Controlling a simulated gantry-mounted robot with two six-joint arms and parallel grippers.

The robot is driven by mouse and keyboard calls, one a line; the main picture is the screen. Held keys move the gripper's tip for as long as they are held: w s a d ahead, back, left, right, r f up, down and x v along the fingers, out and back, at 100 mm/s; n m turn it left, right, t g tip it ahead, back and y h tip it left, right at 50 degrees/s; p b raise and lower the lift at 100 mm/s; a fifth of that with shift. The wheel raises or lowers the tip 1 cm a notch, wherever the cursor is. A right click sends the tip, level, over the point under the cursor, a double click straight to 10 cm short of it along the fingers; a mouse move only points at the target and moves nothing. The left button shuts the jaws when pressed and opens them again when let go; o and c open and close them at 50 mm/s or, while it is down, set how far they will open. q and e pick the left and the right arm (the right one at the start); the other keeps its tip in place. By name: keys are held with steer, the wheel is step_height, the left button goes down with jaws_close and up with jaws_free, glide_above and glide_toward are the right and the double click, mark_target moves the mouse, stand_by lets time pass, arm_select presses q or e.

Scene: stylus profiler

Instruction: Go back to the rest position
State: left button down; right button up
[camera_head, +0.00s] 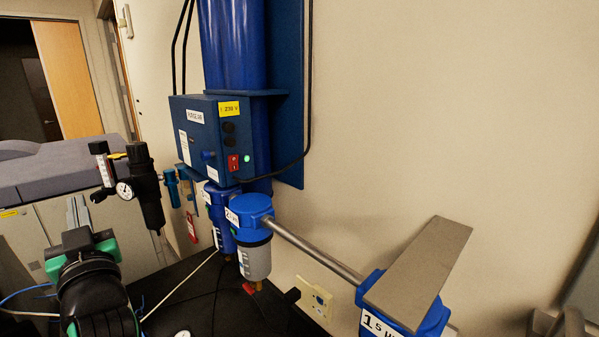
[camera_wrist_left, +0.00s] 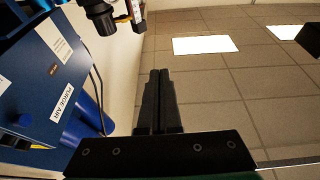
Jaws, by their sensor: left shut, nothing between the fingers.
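My left gripper (camera_head: 77,212) is at the lower left of the head view, pointing up. Its two fingers are together with nothing between them. In the left wrist view the closed fingers (camera_wrist_left: 158,102) point up toward the ceiling, clear of any object. My right gripper is not in view.
A blue control box (camera_head: 205,140) with a lit green lamp is on the wall. Blue filters (camera_head: 250,210) hang below it, joined to a metal pipe (camera_head: 312,248). A black regulator with a gauge (camera_head: 146,185) stands just right of my left gripper. A grey plate (camera_head: 420,265) lies at right.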

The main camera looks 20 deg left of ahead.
arm_select(q)
steer(key=w+d+r+m+t+h+p, duration=0.35)
steer(key=d+r+t+h+p, duration=0.45)
steer(key=d+r, duration=0.75)
steer(key=s+d+r+m+t+h, duration=0.3)
steer(key=d+r+m+t+h, duration=0.1)
steer(key=d+m+h, duration=0.1)
steer(key=s+d+r+m+t+h, duration=0.4)
steer(key=d+h, duration=0.4)
steer(key=d, duration=0.2)
steer(key=shift+s+d+m+t+h, duration=0.3)
steer(key=shift+m+t, duration=0.15)
steer(key=shift+t, duration=0.25)
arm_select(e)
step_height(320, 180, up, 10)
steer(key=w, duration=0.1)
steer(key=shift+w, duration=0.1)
